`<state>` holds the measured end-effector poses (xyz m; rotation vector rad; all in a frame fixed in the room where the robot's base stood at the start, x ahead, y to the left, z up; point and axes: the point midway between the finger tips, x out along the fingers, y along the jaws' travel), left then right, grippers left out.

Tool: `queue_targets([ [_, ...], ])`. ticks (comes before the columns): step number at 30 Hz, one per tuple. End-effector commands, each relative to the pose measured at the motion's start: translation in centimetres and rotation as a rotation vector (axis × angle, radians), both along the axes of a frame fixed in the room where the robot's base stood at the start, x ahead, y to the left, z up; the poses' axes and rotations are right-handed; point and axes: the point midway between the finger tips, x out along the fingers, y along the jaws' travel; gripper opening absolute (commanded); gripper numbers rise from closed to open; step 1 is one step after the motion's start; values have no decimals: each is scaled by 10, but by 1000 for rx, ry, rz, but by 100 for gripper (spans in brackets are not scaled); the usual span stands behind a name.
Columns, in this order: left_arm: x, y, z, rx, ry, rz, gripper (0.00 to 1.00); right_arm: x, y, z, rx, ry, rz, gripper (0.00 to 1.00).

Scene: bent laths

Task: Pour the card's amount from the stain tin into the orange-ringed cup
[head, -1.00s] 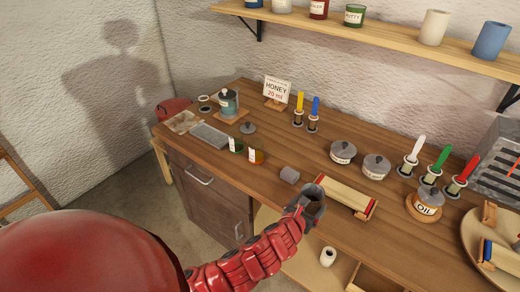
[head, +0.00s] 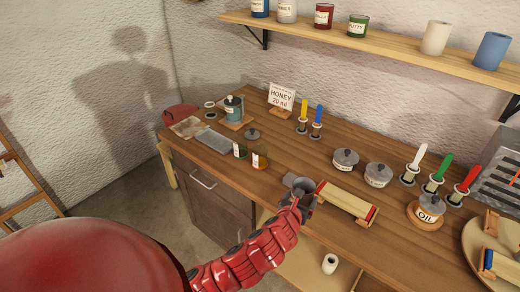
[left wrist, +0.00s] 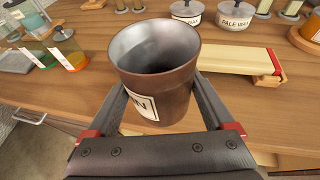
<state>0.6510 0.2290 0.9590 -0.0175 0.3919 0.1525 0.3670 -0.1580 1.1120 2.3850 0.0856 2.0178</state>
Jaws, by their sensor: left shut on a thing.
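My left gripper (left wrist: 160,100) is shut on a brown metal tin (left wrist: 155,90) with a pale label ending in "N", held upright or nearly so. Its dark interior shows, but I cannot tell the liquid level. In the head view my left gripper (head: 301,196) holds it at the front table edge. The orange-ringed cup (head: 260,161) stands on the table to its left, apart from it; it also shows in the left wrist view (left wrist: 70,58). A green-ringed cup (head: 240,150) stands beside it. The card (head: 281,97) reads "HONEY 20 ml". My right gripper is out of view.
A cream block with red ends (head: 345,202) lies right of the tin. Lidded pots (head: 345,159) stand behind. A teal tin (head: 233,108) and a grey tray (head: 213,140) are at the far left. Table between the cups and pots is fairly clear.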

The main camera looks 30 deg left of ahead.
Motion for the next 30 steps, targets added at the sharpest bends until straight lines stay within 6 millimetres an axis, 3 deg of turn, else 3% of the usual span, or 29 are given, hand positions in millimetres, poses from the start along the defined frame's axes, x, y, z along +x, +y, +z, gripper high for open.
queue_targets([
  [8, 20, 63, 14, 0, -2, 159, 17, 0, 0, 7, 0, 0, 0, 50],
  [18, 37, 196, 26, -3, -1, 498, 17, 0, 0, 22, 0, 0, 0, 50],
  [24, 33, 265, 19, -3, 4, 691, 17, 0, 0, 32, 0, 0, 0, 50],
  [30, 29, 307, 4, -2, 6, 825, 17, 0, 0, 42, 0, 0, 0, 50],
])
